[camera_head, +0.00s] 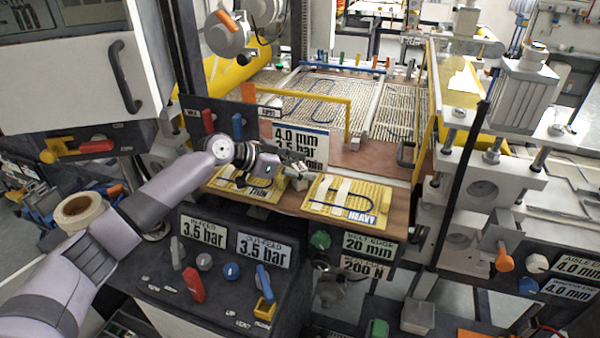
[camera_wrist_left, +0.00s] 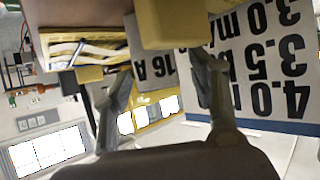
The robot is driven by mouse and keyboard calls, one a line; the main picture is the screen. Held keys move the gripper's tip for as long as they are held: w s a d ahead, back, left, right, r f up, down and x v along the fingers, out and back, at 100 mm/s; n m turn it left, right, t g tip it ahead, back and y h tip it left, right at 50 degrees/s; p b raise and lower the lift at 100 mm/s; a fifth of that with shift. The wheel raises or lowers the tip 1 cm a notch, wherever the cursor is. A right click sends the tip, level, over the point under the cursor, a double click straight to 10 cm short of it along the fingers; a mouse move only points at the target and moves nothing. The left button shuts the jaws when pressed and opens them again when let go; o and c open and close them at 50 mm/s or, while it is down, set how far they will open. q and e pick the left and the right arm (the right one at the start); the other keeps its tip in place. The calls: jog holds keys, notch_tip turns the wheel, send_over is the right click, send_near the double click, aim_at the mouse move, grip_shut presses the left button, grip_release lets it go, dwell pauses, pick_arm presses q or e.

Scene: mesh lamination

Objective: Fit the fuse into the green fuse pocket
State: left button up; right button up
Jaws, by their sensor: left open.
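My left gripper (camera_head: 300,167) is above the front wooden ledge, between the two yellow pads. In the left wrist view its two fingers (camera_wrist_left: 163,72) are spread apart with nothing held between them. A tan-yellow block (camera_wrist_left: 172,24) is just beyond the fingertips; I cannot tell whether it is the fuse. A grey label reading "16 A" (camera_wrist_left: 155,78) shows between the fingers. In the head view a small grey block (camera_head: 300,183) sits just below the gripper. A green block (camera_head: 377,328) is low at the front; I cannot tell whether it is the fuse pocket. My right gripper is not seen.
The yellow pads marked THIN (camera_head: 222,182) and HEAVY (camera_head: 372,193) lie on the ledge. A sign reading 4.0 mm (camera_head: 301,140) stands behind the gripper. A control panel with a red lever (camera_head: 193,286) and a green knob (camera_head: 320,240) are in front. A press column stands at right.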

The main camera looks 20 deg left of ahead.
pick_arm(q)
jog(key=shift+s+a, duration=0.1)
jog(key=shift+c, duration=0.8)
grip_shut()
jog(key=shift+r, duration=0.15)
